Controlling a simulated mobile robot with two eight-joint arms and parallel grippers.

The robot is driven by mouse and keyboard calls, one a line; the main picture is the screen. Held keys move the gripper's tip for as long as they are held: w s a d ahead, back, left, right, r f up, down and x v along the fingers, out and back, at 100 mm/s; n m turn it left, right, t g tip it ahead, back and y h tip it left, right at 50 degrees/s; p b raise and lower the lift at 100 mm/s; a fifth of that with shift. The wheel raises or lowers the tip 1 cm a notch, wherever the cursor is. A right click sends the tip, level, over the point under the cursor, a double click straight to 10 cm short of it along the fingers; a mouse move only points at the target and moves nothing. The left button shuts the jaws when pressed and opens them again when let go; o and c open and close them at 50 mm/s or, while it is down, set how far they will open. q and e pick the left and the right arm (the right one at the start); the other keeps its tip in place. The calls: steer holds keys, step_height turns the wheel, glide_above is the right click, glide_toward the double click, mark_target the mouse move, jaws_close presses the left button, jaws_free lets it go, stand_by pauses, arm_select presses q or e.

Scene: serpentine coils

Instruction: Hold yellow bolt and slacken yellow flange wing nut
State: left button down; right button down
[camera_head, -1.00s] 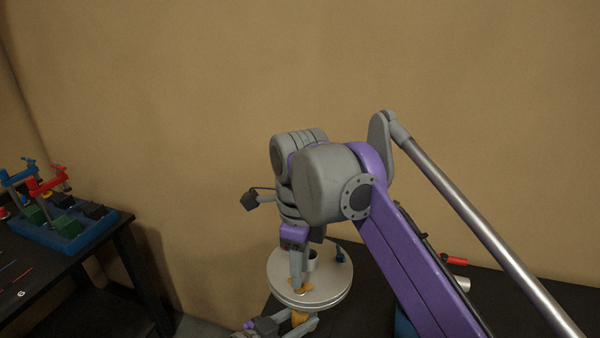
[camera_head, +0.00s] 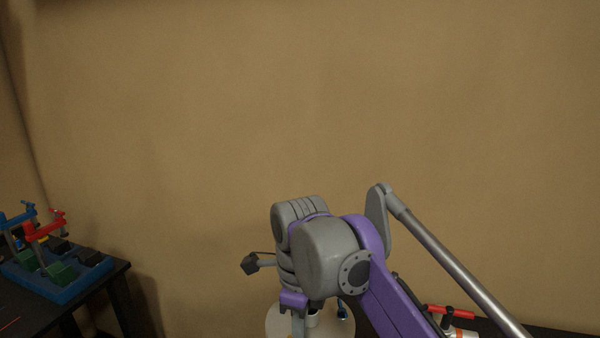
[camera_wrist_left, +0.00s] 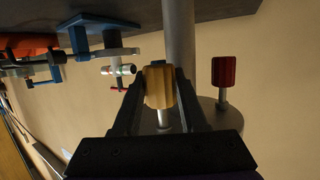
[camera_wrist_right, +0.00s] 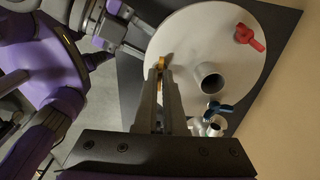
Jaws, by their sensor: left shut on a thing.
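The yellow bolt's ribbed head (camera_wrist_left: 160,88) is between the fingers of my left gripper (camera_wrist_left: 160,75), which is shut on it, in the left wrist view. Its pale shank runs towards the round grey flange (camera_wrist_left: 212,108). In the right wrist view, the yellow wing nut (camera_wrist_right: 162,63) sits near the flange's (camera_wrist_right: 190,35) edge. The fingertips of my right gripper (camera_wrist_right: 162,72) are at the wing nut, close together. I cannot tell whether they grip it. In the head view, the flange (camera_head: 283,320) is cut off by the lower edge, and both grippers' fingertips are out of sight.
A red wing nut (camera_wrist_right: 250,38), a blue wing nut (camera_wrist_right: 216,110) and a central pipe stub (camera_wrist_right: 209,76) stand on the flange. A red bolt head (camera_wrist_left: 224,70) is below it. A blue tray (camera_head: 55,285) with clamps stands on the left table. A red-handled object (camera_head: 450,311) lies right.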

stand_by(0.3)
steer(key=n, duration=0.4)
steer(key=shift+n, duration=0.4)
steer(key=n, duration=0.3)
steer(key=shift+n, duration=0.9)
